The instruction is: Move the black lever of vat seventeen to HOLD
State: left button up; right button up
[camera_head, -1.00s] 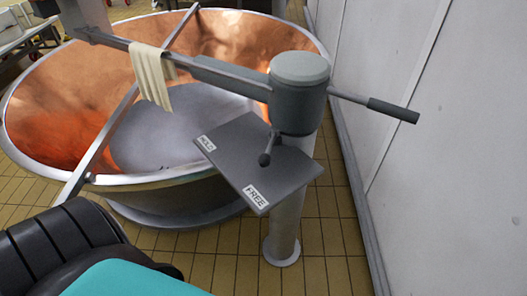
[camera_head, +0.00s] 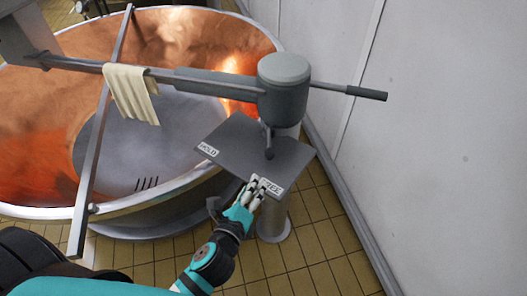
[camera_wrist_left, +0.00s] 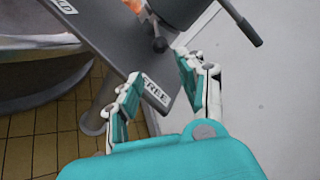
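The short black lever (camera_head: 268,148) hangs from the grey post head over a dark plate (camera_head: 236,133). Its ball end is nearer the FREE label (camera_head: 271,187) than the HOLD label (camera_head: 208,149). In the left wrist view the lever's ball (camera_wrist_left: 160,45) shows beyond my fingertips. My left gripper (camera_head: 255,188) is at the plate's near edge by FREE, apart from the lever. Its fingers (camera_wrist_left: 157,76) are spread and empty in the wrist view. My right gripper is not in view. No vat number is visible.
The copper vat (camera_head: 60,180) fills the left, with a bar and cream cloth (camera_head: 131,93) over it. A longer handle (camera_head: 366,93) sticks out right of the post head. A grey wall (camera_head: 440,150) stands at right; tiled floor is below.

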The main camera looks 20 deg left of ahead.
pick_arm(q)
jog(key=p, duration=0.1)
send_near(268, 158)
jog(key=w, duration=0.1)
jog(key=p+x, duration=0.1)
jog(key=x, duration=0.8)
jog(key=shift+w+f, duration=0.15)
jog(key=shift+w, duration=0.25)
jog(key=shift+w+a+f, duration=0.15)
jog(key=shift+w+f, duration=0.1)
jog(key=shift+w, duration=0.45)
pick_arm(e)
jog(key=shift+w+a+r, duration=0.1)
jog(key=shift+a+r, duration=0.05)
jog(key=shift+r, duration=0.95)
pick_arm(q)
jog(key=shift+c, duration=0.2)
grip_shut()
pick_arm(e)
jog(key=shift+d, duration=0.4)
